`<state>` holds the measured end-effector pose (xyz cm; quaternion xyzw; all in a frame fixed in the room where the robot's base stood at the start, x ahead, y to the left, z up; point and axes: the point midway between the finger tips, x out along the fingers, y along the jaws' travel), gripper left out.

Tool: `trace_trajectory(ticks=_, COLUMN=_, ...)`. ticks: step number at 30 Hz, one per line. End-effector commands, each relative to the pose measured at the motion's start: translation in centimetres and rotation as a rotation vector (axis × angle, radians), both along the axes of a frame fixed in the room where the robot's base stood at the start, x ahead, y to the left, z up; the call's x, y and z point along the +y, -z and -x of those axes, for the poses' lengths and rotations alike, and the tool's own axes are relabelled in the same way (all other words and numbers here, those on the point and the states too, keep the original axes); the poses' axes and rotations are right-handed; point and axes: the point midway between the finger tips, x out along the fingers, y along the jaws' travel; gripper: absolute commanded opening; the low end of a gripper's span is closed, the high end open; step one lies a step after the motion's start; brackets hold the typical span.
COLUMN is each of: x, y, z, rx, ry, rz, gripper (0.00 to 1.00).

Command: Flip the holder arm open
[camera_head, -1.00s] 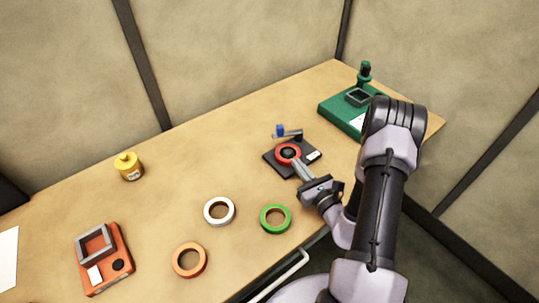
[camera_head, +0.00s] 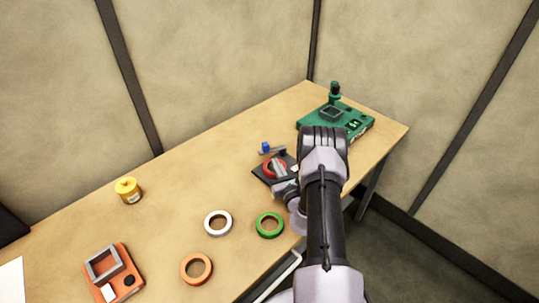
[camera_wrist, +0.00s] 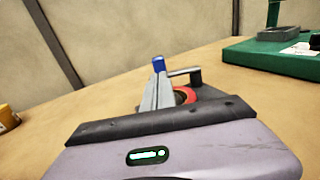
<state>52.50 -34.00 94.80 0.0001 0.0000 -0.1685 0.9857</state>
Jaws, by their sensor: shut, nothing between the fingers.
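The holder has a dark base plate (camera_head: 261,174) with a red ring (camera_head: 266,170) on it; the ring also shows in the wrist view (camera_wrist: 187,95). The holder arm (camera_wrist: 184,71) is a thin grey bar with a blue end (camera_head: 266,147), lying across the plate's far side. My gripper (camera_head: 277,163) is shut and empty, over the ring and on the near side of the bar. In the wrist view, the fingertips line up just below the blue end (camera_wrist: 158,64). Whether they touch it I cannot tell. My gripper and wrist hide part of the ring and plate.
A green fixture (camera_head: 318,122) stands at the table's far right. White (camera_head: 208,224), green (camera_head: 259,226) and orange (camera_head: 184,270) rings lie in front. A yellow container (camera_head: 128,191) and an orange-red fixture (camera_head: 128,262) are on the left. The table's middle left is clear.

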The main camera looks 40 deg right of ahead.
Motion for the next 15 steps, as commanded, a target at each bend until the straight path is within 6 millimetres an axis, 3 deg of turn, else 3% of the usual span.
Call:
trace_trajectory(ticks=6, x=-1.4, y=0.1, z=-4.1, rx=-0.001, ry=-0.001, rz=0.003, gripper=0.00)
trace_trajectory(ticks=15, x=-2.2, y=0.0, z=-6.4, rx=0.000, ry=-0.001, rz=0.001, gripper=0.00)
